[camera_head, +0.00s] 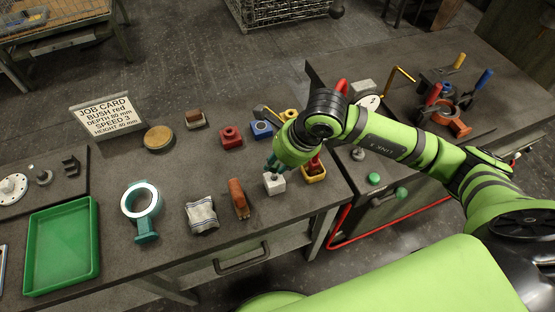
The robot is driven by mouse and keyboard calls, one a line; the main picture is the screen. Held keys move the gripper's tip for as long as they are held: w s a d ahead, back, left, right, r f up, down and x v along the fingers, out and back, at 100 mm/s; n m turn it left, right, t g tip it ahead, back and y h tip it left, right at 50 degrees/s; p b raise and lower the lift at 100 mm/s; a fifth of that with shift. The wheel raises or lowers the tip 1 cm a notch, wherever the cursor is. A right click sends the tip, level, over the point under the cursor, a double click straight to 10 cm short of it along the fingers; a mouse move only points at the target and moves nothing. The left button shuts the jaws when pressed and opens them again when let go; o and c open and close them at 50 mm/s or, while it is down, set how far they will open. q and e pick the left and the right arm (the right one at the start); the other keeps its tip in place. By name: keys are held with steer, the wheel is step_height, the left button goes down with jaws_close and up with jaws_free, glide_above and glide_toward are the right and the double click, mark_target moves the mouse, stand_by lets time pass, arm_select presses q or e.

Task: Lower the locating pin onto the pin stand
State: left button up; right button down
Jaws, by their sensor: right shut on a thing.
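My right gripper (273,167) points down over a small white block (274,187), which looks like the pin stand. Its teal fingers are shut. The locating pin between them is mostly hidden by the fingers and the green wrist; only a small dark bit shows just over the block's top. I cannot tell whether the pin touches the block or is still apart from it. The block stands upright near the table's front right part. My left gripper is not in view.
A brown wooden piece (238,199) and a striped cloth (202,215) lie left of the block. A yellow bin (314,177) stands close on its right, with red and blue blocks (262,129) behind. A green tray (62,246) lies far left.

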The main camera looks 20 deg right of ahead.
steer(key=shift+b, duration=0.35)
stand_by(0.8)
steer(key=shift+f, duration=0.15)
steer(key=shift+f+b, duration=1.85)
steer(key=shift+b, duration=0.3)
steer(key=c, duration=1)
jaws_free()
steer(key=shift+r, duration=0.1)
steer(key=shift+o, duration=0.2)
steer(key=shift+r, duration=0.25)
steer(key=v, duration=1.1)
steer(key=shift+s+r, duration=0.2)
steer(key=shift+r, duration=0.05)
